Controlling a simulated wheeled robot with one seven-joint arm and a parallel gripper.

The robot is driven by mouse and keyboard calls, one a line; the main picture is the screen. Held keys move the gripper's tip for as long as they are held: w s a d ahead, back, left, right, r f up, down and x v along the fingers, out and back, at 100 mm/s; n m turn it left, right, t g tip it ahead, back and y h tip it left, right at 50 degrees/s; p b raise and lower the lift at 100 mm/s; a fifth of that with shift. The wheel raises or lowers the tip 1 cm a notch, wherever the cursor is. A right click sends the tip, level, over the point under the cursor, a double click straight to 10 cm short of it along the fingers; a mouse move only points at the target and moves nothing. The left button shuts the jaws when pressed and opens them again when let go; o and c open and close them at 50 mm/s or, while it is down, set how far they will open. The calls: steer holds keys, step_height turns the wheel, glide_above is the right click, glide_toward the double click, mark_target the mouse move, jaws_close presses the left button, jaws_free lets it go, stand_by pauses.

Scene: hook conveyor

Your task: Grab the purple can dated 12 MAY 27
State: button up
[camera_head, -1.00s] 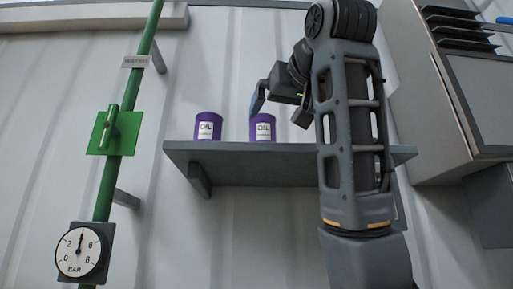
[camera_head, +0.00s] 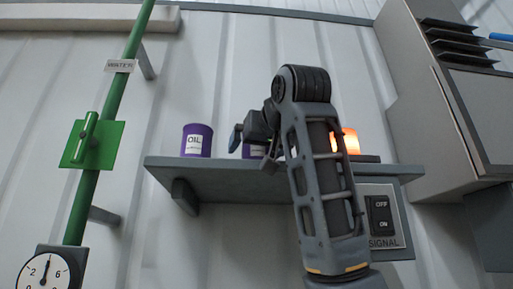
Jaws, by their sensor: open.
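A purple can with a white OIL label (camera_head: 196,141) stands upright on the left part of the grey shelf (camera_head: 225,178). A second purple can (camera_head: 255,151) stands to its right, mostly hidden behind my gripper and arm. The small date print on both labels is too small to read, so I cannot tell which is dated 12 MAY 27. My gripper (camera_head: 252,150) is open in front of the second can, with one finger on its left side and the other near its right. I cannot tell whether the fingers touch the can.
A glowing orange lamp (camera_head: 350,141) sits on the right of the shelf. A SIGNAL switch box (camera_head: 382,222) is below it. A green WATER pipe (camera_head: 100,145) with a valve and a pressure gauge (camera_head: 48,271) runs at the left. A grey cabinet (camera_head: 450,95) stands at the right.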

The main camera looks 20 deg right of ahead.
steer(key=shift+w, duration=0.1)
steer(key=shift+c, duration=0.2)
steer(key=c, duration=1.3)
steer(key=shift+r, duration=0.2)
